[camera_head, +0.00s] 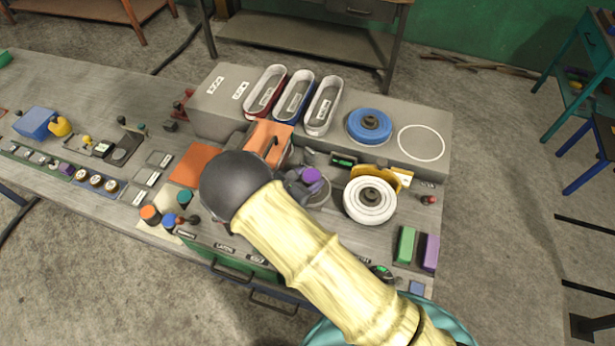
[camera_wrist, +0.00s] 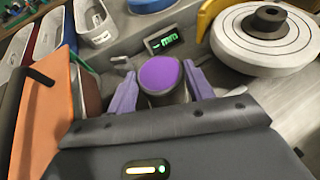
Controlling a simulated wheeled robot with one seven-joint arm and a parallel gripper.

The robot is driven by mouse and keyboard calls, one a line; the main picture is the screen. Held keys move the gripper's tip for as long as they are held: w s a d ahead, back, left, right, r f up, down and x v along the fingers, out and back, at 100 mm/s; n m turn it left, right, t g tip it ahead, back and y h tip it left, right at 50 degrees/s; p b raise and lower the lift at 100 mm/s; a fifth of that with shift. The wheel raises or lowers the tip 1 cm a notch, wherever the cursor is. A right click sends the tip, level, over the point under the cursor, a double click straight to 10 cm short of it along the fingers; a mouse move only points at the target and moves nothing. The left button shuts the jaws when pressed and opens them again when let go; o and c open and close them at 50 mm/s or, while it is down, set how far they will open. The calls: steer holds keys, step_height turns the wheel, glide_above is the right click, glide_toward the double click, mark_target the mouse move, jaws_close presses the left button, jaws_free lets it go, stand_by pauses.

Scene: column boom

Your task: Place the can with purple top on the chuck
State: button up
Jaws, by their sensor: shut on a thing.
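The can with the purple top (camera_head: 311,174) is between the fingers of my gripper (camera_head: 304,183), near the middle of the bench. In the wrist view the can's purple top (camera_wrist: 160,74) faces the camera, with a light purple finger of my gripper (camera_wrist: 160,84) on each side. The gripper is shut on the can. A grey round plate (camera_head: 322,197), which looks like the chuck, shows partly beside and below the can. My arm and gripper hide the rest of it. I cannot tell whether the can touches the plate.
A white wheel with a dark hub (camera_head: 369,201) stands close on the right, with a yellow guard behind it. A small green display (camera_head: 342,161) and several oval trays lie behind. Green and purple blocks stand front right.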

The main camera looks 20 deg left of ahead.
steer(key=shift+f, duration=0.25)
steer(key=o, duration=1.1)
steer(key=shift+r, duration=0.1)
steer(key=shift+r, duration=0.15)
steer(key=shift+s+a, duration=0.15)
steer(key=shift+s, duration=0.1)
steer(key=b+v, duration=0.4)
steer(key=v, duration=0.7)
steer(key=shift+s+r+b, duration=0.15)
steer(key=shift+r+b, duration=0.05)
steer(key=shift+b, duration=0.15)
